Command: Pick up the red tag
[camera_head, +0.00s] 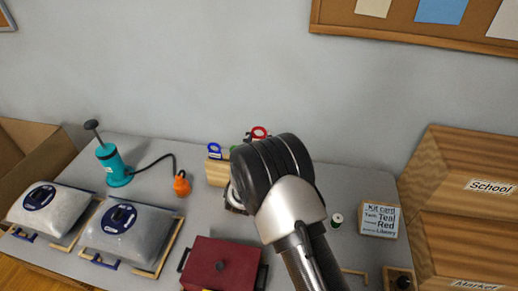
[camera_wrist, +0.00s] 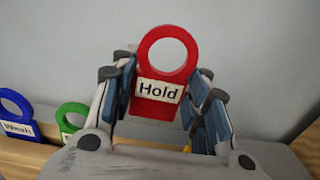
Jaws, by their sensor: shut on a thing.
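The red tag (camera_wrist: 167,62) has a ring top and a label reading "Hold". My gripper (camera_wrist: 165,95) is shut on the tag's lower part in the wrist view, a finger on each side. In the head view the red tag's ring (camera_head: 260,132) shows just above my arm, which hides the gripper's jaws and the rest of the tag. A blue tag (camera_wrist: 16,112) labelled "Wash" and a green tag (camera_wrist: 72,116) stand in the wooden holder (camera_wrist: 40,157) to the left. I cannot tell whether the red tag's lower end is clear of the holder.
A teal pump (camera_head: 114,165) with a black hose and orange end stands at left. Two grey bags (camera_head: 130,233) lie front left. A dark red box (camera_head: 222,264) is at front centre. A kit card (camera_head: 379,219) and wooden bins (camera_head: 470,185) are at right. The wall is close behind.

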